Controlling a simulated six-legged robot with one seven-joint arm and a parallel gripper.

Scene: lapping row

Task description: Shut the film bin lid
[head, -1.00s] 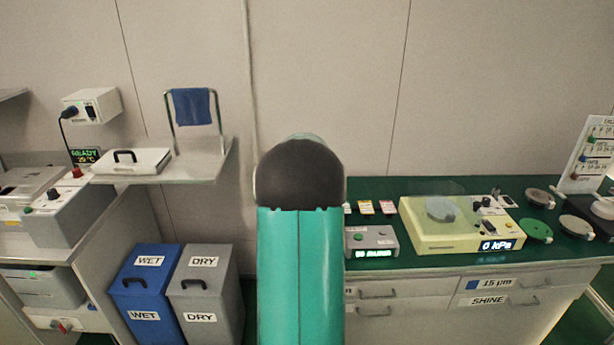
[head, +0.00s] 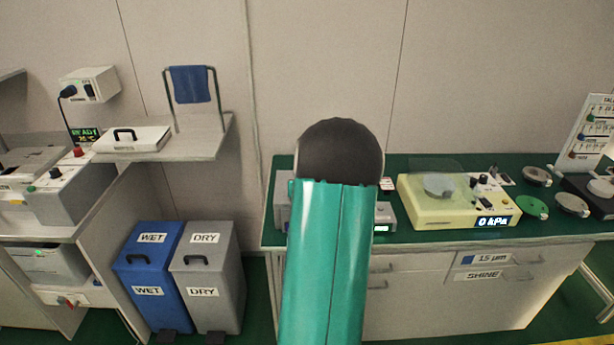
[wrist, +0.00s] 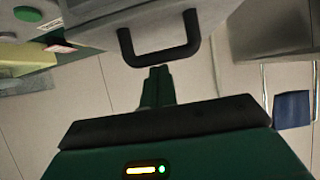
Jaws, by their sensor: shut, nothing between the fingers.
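A grey box with a black handle (wrist: 160,55), which I take to be the film bin, shows at the top of the wrist view; its grey panel (wrist: 115,22) is cut off by the frame. I cannot tell how far its lid stands open. In the head view, a grey box (head: 282,203) at the left end of the green counter is mostly hidden behind my arm and looks like the same one. My gripper (wrist: 158,72) is shut and empty, its fingertips close to the handle's bar in the wrist view. Contact is unclear. The head view hides my gripper behind the arm.
The blue WET bin (head: 150,265) and grey DRY bin (head: 207,262) stand on the floor at left. A shelf (head: 205,150) holds a white lidded case (head: 132,140) and towel rack. A yellow device (head: 450,205) sits right on the counter (head: 390,170).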

